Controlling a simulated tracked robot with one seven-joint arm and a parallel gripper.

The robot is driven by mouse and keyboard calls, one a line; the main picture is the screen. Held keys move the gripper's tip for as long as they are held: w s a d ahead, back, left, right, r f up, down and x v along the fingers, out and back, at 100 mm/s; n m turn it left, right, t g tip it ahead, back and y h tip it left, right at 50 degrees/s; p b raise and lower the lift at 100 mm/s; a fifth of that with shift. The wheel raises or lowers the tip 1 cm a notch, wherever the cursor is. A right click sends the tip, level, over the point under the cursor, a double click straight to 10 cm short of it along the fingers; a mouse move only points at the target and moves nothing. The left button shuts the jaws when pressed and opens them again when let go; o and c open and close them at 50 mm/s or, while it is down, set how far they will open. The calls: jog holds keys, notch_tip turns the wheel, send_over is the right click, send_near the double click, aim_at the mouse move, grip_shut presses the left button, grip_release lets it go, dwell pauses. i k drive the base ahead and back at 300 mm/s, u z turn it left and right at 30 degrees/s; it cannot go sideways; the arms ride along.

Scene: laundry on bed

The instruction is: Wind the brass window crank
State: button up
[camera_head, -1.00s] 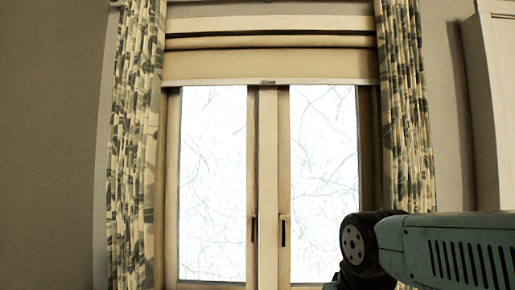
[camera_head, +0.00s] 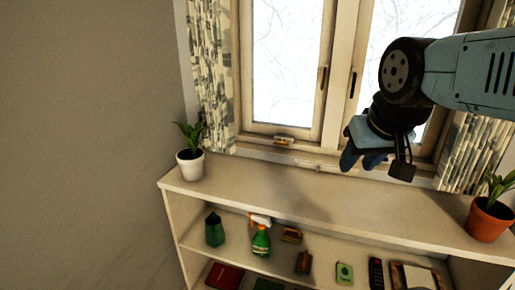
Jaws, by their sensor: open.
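A small brass-coloured fitting (camera_head: 284,140), which looks like the window crank, sits on the bottom rail of the left window pane. It is small in the picture and its handle shape is hard to make out. My gripper (camera_head: 361,162) is open and empty. It points down in front of the right window pane, to the right of the brass fitting and apart from it. Two dark window handles (camera_head: 322,79) (camera_head: 352,85) are upright on the middle frames.
A shelf unit (camera_head: 285,200) stands below the window, its top mostly clear. A plant in a white pot (camera_head: 191,167) is at its left end, one in a terracotta pot (camera_head: 487,219) at its right. Its lower shelf holds a spray bottle (camera_head: 261,241) and several small things.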

aim_at(282, 143)
jog(key=u, duration=1.4)
jog(key=k, duration=1.5)
jog(key=z, duration=0.5)
jog(key=i, duration=1)
